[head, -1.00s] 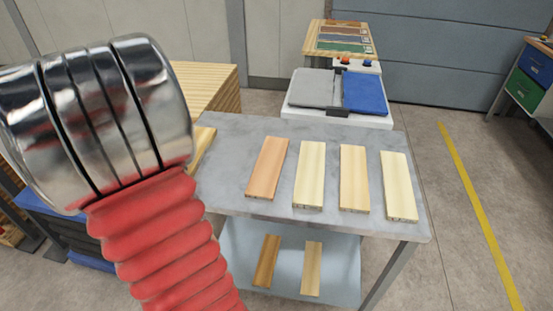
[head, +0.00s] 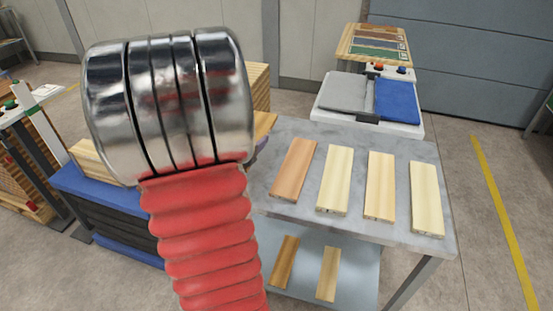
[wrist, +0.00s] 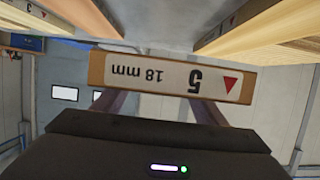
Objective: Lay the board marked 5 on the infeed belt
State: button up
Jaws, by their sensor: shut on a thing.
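The board marked 5 (wrist: 170,75) fills the middle of the wrist view, its end label reading 5 and 18 mm upside down with a red triangle. My gripper (wrist: 160,106) is shut on it. In the head view my arm hides most of the gripper; a strip of light wood (head: 265,123) shows at the arm's right edge and appears to be the held board. I cannot tell for certain which surface is the infeed belt.
A grey table (head: 290,207) carries several boards, with two more on its lower shelf (head: 345,265). Behind it stands a white unit with grey and blue pads (head: 345,90). A blue lift table (head: 100,195) and a stand with a green button (head: 12,104) are at left.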

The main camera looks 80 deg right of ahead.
jog(key=shift+f, duration=2.2)
jog(key=shift+f, duration=0.1)
jog(key=shift+f, duration=1.95)
jog(key=shift+f, duration=0.1)
jog(key=o, duration=1.5)
